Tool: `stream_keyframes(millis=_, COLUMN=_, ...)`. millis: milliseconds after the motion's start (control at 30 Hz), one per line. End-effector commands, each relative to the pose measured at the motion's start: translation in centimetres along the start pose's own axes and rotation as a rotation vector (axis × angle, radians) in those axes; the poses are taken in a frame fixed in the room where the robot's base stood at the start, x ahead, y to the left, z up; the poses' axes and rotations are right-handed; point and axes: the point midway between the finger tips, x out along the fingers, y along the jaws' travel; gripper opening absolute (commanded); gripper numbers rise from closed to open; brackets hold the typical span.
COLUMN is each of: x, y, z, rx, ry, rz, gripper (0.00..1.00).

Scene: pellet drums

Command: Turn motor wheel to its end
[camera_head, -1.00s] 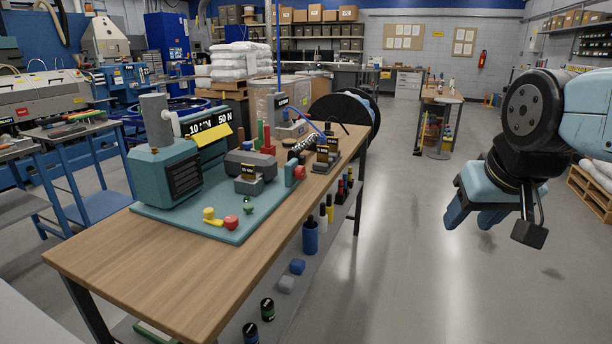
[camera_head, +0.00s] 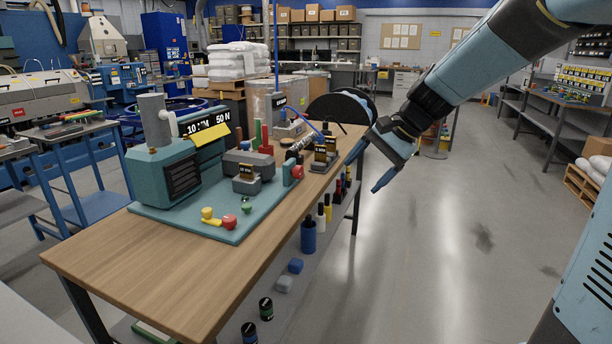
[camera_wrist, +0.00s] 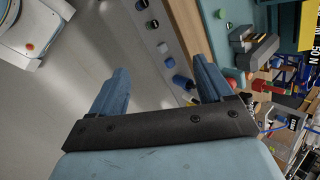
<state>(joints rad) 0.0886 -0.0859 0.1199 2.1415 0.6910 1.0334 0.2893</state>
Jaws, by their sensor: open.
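A teal machine (camera_head: 165,172) with a dark louvred panel stands on a teal base plate (camera_head: 190,222) on the wooden bench. A grey motor-like block (camera_head: 245,183) sits on the plate, with a red wheel (camera_head: 291,174) upright near the plate's right side. Red also shows at the right of the wrist view, but I cannot tell which part it is. A red knob (camera_head: 229,221), a yellow knob (camera_head: 208,213) and a green knob (camera_head: 247,207) are at the front. My gripper (camera_head: 370,166) is open and empty, right of the bench edge, apart from the wheel; its fingers also show in the wrist view (camera_wrist: 160,66).
The wooden bench (camera_head: 150,270) has a clear front half. A small dark labelled fixture (camera_head: 324,154) stands near my gripper, with a black reel (camera_head: 340,108) behind. Bottles and blocks (camera_head: 295,266) sit on the lower shelf. The floor at right is open.

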Motion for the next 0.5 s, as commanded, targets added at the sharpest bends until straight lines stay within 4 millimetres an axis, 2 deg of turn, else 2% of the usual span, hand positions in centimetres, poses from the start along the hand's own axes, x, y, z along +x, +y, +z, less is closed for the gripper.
stream_keyframes(millis=33, x=1.0, y=-0.8, z=-1.2, rx=0.047, ry=-0.035, rz=-0.021, gripper=0.8)
stream_keyframes(millis=300, x=5.4, y=-5.4, z=-6.6, rx=0.301, ry=-0.207, rz=-0.155, gripper=0.8)
stream_keyframes(millis=500, x=8.9, y=-8.1, z=-11.2, rx=0.493, ry=-0.338, rz=-0.256, gripper=0.8)
